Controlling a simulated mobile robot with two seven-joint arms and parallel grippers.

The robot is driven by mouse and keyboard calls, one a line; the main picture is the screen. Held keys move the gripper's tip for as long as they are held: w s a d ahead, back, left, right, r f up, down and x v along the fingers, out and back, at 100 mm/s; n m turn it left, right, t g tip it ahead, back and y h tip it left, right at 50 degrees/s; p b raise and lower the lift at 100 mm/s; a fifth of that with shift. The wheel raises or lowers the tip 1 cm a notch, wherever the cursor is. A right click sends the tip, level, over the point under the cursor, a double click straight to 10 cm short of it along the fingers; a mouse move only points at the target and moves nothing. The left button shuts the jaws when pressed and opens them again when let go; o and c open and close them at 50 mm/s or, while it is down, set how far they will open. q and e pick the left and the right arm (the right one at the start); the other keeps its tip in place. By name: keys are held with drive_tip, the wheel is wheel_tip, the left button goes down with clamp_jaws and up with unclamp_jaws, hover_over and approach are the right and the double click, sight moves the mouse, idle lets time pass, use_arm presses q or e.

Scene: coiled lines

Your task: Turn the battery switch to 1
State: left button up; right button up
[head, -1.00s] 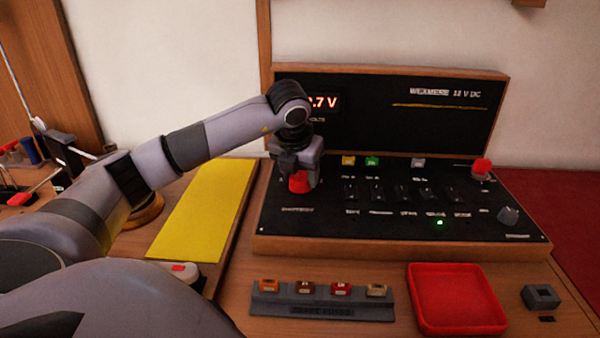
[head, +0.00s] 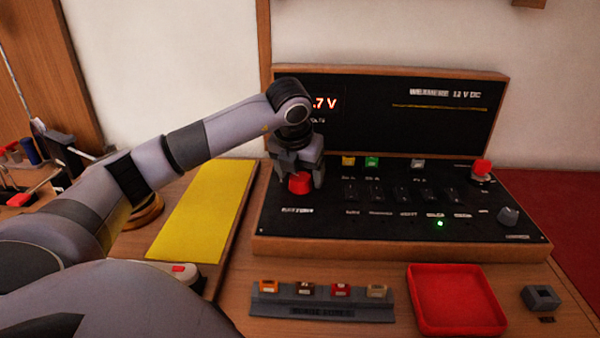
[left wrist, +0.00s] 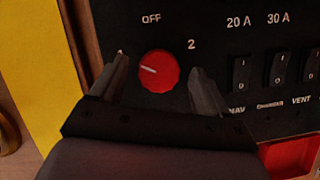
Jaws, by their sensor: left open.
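The battery switch is a round red knob (head: 300,183) at the left end of the black panel. In the left wrist view the red knob (left wrist: 160,75) has a short white pointer line on its left side, aimed left and slightly up. OFF is printed above it and 2 at its upper right. A mark at its upper left, beside a fingertip, is mostly hidden. My left gripper (head: 298,178) is over the knob. In the wrist view its fingers (left wrist: 158,80) are open, one on each side, with visible gaps to the knob. My right gripper is not in view.
The black panel (head: 400,228) carries several rocker switches, a lit green lamp (head: 440,223), a red button (head: 481,168) and a grey knob (head: 508,215). In front are a fuse holder (head: 320,312) and a red tray (head: 457,325). A yellow sheet (head: 200,212) lies at left.

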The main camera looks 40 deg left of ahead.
sight(297, 197)
use_arm(q)
drive_tip(key=v, duration=0.6)
drive_tip(key=shift+r, duration=0.35)
drive_tip(key=shift+s+d+f, duration=0.1)
drive_tip(key=shift+s, duration=0.05)
